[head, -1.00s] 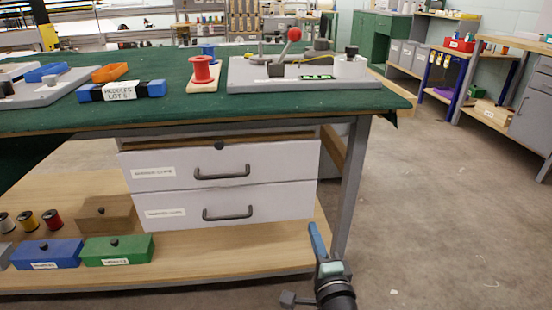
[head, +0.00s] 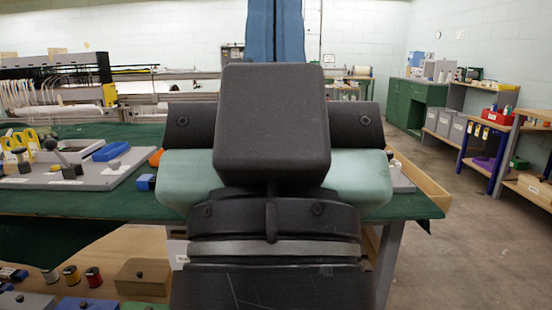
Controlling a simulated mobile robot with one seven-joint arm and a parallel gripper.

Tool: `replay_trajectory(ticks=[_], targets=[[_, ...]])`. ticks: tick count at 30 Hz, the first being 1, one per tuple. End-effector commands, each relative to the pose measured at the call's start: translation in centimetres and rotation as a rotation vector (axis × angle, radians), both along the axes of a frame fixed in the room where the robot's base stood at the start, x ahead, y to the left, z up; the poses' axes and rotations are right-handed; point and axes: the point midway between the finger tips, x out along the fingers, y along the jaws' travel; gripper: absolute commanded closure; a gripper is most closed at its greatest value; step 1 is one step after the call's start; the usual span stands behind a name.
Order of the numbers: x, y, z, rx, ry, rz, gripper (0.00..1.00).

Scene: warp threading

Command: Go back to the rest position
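My gripper (head: 275,28) stands upright, very close to the head camera, in the middle of the view. Its two blue fingers point up and lie side by side with only a thin seam between them, so it looks shut. No object shows between them, but the fingertips are cut off by the top edge of the picture. The dark wrist and pale green gripper body hide the middle of the green-topped table (head: 60,209) behind.
A grey board (head: 108,177) with a blue tray (head: 111,151) lies on the table at left. Lidded boxes and spools sit on the lower shelf. A brown box (head: 143,276) is among them. Open floor (head: 475,250) lies to the right, before shelves and a green cabinet (head: 415,102).

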Motion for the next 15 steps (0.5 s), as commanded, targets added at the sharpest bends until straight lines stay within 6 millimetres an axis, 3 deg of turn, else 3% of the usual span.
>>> replay_trajectory(ticks=[1, 15], targets=[[0.2, 0.0, 3.1, 0.0, 0.005, 0.001, 1.0], [0.5, 0.0, 17.5, 0.004, 0.01, 0.007, 1.0]])
